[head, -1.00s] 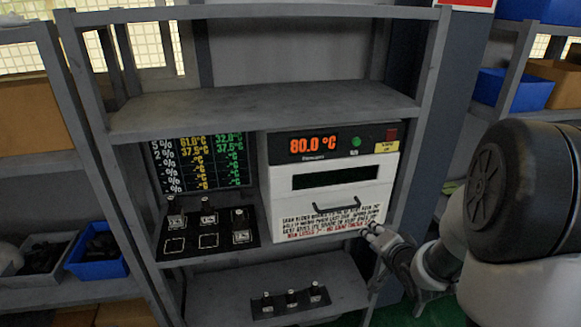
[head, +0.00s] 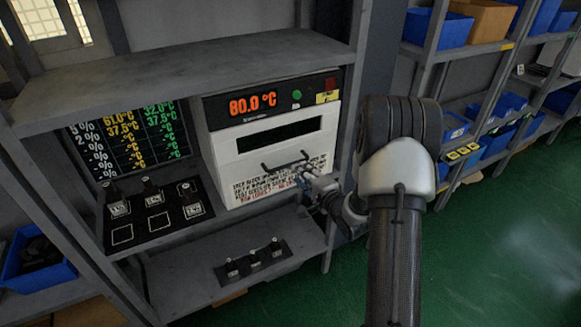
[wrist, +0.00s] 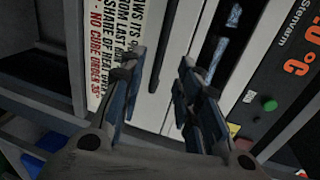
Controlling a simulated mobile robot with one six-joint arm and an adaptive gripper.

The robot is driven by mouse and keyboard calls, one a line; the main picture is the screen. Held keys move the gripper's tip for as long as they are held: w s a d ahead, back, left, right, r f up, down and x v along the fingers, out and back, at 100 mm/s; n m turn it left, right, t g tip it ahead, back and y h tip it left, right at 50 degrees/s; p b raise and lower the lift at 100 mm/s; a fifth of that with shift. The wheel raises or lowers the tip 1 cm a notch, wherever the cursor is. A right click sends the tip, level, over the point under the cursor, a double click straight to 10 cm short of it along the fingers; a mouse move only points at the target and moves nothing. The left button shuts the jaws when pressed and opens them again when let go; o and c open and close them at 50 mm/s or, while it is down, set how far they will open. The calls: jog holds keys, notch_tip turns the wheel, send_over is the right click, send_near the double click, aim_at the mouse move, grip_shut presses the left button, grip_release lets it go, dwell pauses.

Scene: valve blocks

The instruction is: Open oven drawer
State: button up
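The oven (head: 315,88) has a white front, a window slot and a display reading 80.0 °C. Its drawer front (head: 232,178) carries printed text and a dark bar handle (head: 270,166). The drawer looks closed. My gripper (head: 305,167) is at the right end of the handle in the head view. In the wrist view my gripper (wrist: 156,76) is open, its two fingers apart before the white front. The dark handle (wrist: 160,55) shows between the fingers. Contact between fingers and handle cannot be told.
A black panel with switches (head: 155,212) is left of the oven, under a temperature screen (head: 125,135). A lower shelf (head: 190,275) holds a small switch block (head: 253,262). Green floor (head: 480,250) is open at the right. A shelf board (head: 190,75) is above the oven.

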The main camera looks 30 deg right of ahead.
aim_at(291, 164)
jog(key=b+x, duration=0.1)
jog(key=x, duration=0.7)
jog(key=shift+w, duration=0.2)
grip_shut()
dwell(0.4)
